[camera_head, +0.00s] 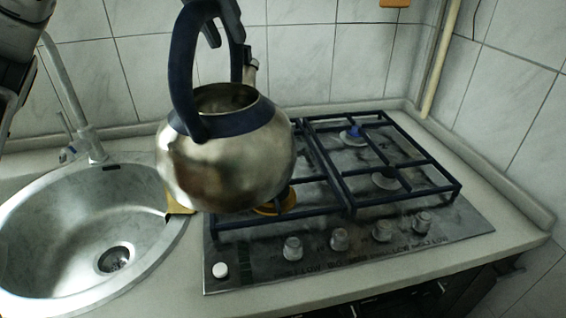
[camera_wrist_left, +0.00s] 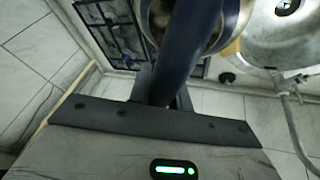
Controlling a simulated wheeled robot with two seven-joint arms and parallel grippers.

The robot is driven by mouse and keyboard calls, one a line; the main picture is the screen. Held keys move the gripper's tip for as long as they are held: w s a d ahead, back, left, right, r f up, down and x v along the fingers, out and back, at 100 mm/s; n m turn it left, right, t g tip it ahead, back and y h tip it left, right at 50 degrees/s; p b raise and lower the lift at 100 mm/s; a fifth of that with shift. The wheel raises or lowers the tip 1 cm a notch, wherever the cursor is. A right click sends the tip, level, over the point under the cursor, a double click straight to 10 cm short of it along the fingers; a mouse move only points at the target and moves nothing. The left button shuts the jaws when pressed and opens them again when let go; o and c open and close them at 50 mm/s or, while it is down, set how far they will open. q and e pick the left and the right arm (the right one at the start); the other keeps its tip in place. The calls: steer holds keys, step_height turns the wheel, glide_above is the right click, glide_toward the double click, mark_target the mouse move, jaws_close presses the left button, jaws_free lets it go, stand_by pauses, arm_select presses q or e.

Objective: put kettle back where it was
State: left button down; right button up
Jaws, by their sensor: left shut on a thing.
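A steel kettle (camera_head: 225,160) with a dark blue arched handle and collar hangs upright in the head view, in front of the gap between the sink and the stove. Its top opening shows no lid. My left gripper (camera_head: 212,22) is shut on the top of the handle. In the left wrist view the dark handle (camera_wrist_left: 188,50) runs between the jaws, with part of the kettle body (camera_wrist_left: 236,22) beyond. The gas stove (camera_head: 340,235) has dark grates (camera_head: 345,190) and lies right of the kettle. The kettle hides the stove's left rear part. My right gripper does not show.
A round steel sink (camera_head: 50,270) with a tap (camera_head: 75,105) lies on the left. A yellow thing (camera_head: 178,207) sits at its right edge, partly behind the kettle. Tiled walls close the back and right. The right grates are clear.

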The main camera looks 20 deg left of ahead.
arm_select(q)
steer(key=w+f, duration=1.2)
steer(key=w, duration=0.2)
steer(key=shift+w+a+f, duration=0.2)
steer(key=shift+a+f, duration=0.1)
steer(key=shift+f, duration=0.55)
steer(key=c, duration=1.3)
jaws_free()
steer(key=shift+s+f, duration=0.1)
